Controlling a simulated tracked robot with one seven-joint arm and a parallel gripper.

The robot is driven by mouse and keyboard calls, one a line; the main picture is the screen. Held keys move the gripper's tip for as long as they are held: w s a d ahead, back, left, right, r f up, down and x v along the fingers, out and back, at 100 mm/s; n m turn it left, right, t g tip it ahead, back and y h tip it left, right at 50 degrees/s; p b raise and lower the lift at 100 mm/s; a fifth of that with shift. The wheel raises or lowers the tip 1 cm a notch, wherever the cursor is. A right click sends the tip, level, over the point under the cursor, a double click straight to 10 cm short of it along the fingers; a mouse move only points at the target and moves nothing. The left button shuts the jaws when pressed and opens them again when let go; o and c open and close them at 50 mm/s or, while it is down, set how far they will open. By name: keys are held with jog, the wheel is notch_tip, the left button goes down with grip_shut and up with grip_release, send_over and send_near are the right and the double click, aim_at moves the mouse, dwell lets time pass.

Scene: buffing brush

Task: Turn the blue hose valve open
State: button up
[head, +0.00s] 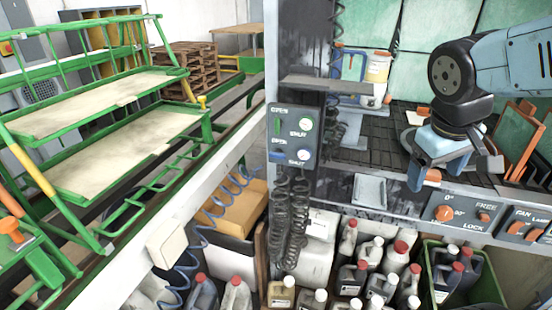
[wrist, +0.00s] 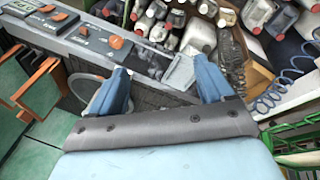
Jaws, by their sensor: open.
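The blue valve handle (head: 277,155) lies about level, low on the left of a small grey panel (head: 293,138) on the booth's left post, in the head view. A green handle (head: 278,126) stands upright above it, and two round gauges sit to their right. My gripper (head: 436,174) is well to the right of the panel, over the booth's front ledge. In the wrist view my gripper (wrist: 163,72) has its two blue fingers spread, with nothing between them. I cannot make out the blue valve handle in the wrist view.
Dark coiled hoses (head: 290,220) hang below the panel, and a blue coiled hose (head: 190,262) hangs further left. Several bottles (head: 362,275) stand under the ledge. A knob panel (head: 465,213) is below my gripper. A shelf (head: 333,84) juts out above the valve panel.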

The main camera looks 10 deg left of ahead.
jog(key=w+a+f+n+h, duration=0.3)
jog(key=w+f+n+h, duration=0.2)
jog(key=w+n, duration=0.15)
jog(key=n+t+y, duration=0.3)
jog(key=n+t, duration=1.2)
jog(key=n, duration=0.8)
send_near(276, 157)
jog(key=shift+y, duration=0.3)
jog(key=w, duration=0.3)
jog(key=w+d, duration=0.1)
jog(key=w, duration=0.2)
jog(key=w+d, duration=0.1)
jog(key=w, duration=0.2)
jog(key=shift+r, duration=0.1)
jog(key=c, duration=1)
